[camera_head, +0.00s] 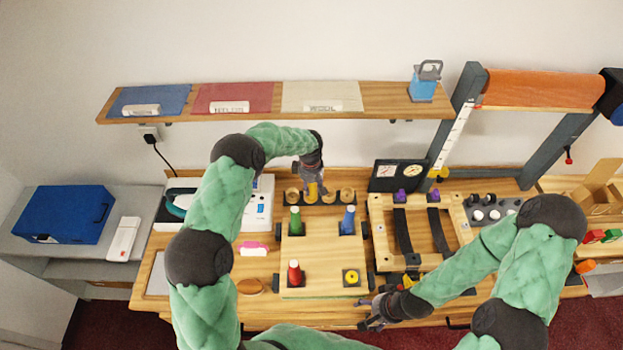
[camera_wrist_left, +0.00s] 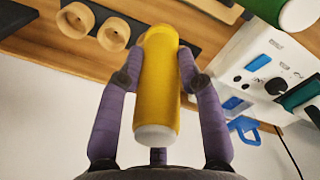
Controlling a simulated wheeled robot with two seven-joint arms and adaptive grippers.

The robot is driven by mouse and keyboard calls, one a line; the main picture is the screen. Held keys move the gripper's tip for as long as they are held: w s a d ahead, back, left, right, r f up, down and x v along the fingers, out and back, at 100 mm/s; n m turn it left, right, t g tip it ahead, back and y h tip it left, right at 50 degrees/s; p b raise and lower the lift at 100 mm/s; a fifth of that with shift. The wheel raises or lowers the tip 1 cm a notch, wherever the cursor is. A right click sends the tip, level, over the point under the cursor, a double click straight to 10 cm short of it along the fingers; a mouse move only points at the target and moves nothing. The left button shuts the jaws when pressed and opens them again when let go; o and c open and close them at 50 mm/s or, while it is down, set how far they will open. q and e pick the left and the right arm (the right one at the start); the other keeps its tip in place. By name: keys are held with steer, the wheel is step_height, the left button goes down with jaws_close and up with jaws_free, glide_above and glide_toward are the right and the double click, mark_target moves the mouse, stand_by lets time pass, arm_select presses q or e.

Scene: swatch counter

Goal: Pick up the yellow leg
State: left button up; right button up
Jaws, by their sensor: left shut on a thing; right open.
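The yellow leg (camera_wrist_left: 158,85) is between the two purple fingers of my left gripper (camera_wrist_left: 155,75) in the left wrist view. It is a yellow cylinder with a white end. In the head view the yellow leg (camera_head: 312,190) shows below my left gripper (camera_head: 312,178), over the dark strip of round wooden holders (camera_head: 345,195). I cannot tell whether its lower end is clear of a holder. My right gripper (camera_head: 372,312) is open near the table's front edge, with nothing seen in it.
A white machine (camera_head: 262,205) is left of the holders. A wooden frame (camera_head: 380,235) with dark straps is right of the board.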

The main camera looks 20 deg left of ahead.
arm_select(q)
steer(key=s+d+r, duration=0.2)
steer(key=s+r, duration=0.1)
steer(key=s, duration=0.3)
steer(key=shift+p, duration=0.4)
arm_select(e)
steer(key=shift+r, duration=0.55)
arm_select(q)
steer(key=shift+f, duration=0.1)
arm_select(e)
steer(key=shift+f, duration=0.1)
